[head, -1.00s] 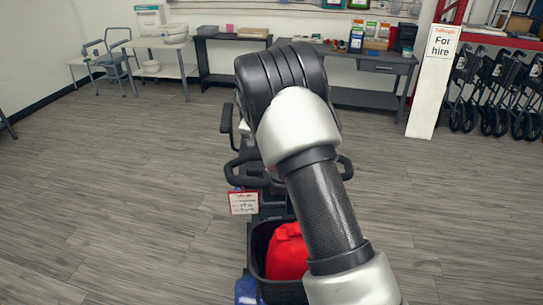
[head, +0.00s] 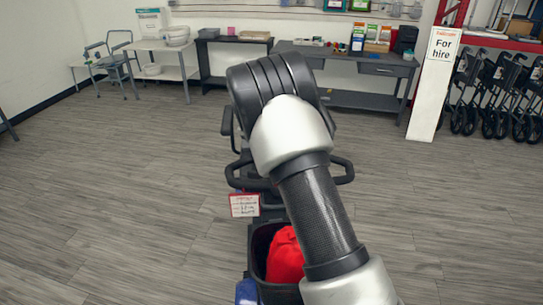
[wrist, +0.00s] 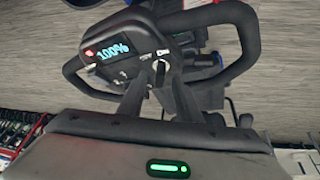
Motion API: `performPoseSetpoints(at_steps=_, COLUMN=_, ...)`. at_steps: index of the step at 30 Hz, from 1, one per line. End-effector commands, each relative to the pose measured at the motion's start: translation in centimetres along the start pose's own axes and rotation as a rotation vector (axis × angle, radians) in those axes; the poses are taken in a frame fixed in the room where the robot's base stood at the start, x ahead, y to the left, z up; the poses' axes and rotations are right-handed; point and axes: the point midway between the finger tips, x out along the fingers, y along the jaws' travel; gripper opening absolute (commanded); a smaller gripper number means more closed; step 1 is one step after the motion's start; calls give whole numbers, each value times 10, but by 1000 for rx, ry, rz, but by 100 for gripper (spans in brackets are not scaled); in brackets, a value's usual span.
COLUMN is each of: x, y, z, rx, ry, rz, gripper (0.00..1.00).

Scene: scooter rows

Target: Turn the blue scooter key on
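In the wrist view the scooter's dark console (wrist: 118,55) fills the upper middle, with a lit display (wrist: 107,50) reading 100%. A small pale key (wrist: 159,66) stands at the console's near right side. My gripper (wrist: 157,80) reaches up toward it, its two dark fingers apart with the key showing around and beyond the gap between their tips. I cannot tell whether they touch it. In the head view my arm covers the console and the gripper; the scooter's black handlebar (head: 340,172) and a blue body part (head: 246,291) show around it.
Black loop handlebars (wrist: 243,45) curve around both sides of the console. In the head view a black basket (head: 257,250) holds a red bag (head: 285,256), with a price tag (head: 244,205) beside it. Tables (head: 345,97) stand at the back; the floor is clear on both sides.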

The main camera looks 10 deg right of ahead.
Motion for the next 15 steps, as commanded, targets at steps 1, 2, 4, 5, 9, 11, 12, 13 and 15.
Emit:
performPoseSetpoints(at_steps=1, x=0, y=0, z=0, rx=0, ry=0, rz=0, gripper=31)
performPoseSetpoints(at_steps=2, x=0, y=0, z=0, rx=0, ry=0, rz=0, gripper=31)
performPoseSetpoints(at_steps=4, x=-1, y=0, z=0, rx=-1, ry=0, rz=0, gripper=31)
performPoseSetpoints(at_steps=5, x=-2, y=0, z=0, rx=-1, ry=1, rz=0, gripper=31)
performPoseSetpoints(at_steps=9, x=-15, y=0, z=-1, rx=-1, ry=3, rz=-2, gripper=31)
performPoseSetpoints(at_steps=11, x=-25, y=-1, z=-1, rx=-1, ry=2, rz=-2, gripper=31)
performPoseSetpoints(at_steps=12, x=-34, y=-1, z=-1, rx=-1, ry=3, rz=-4, gripper=31)
performPoseSetpoints(at_steps=13, x=-41, y=-1, z=-1, rx=-2, ry=3, rz=-4, gripper=31)
performPoseSetpoints(at_steps=15, x=-58, y=-1, z=-1, rx=-1, ry=3, rz=-4, gripper=31)
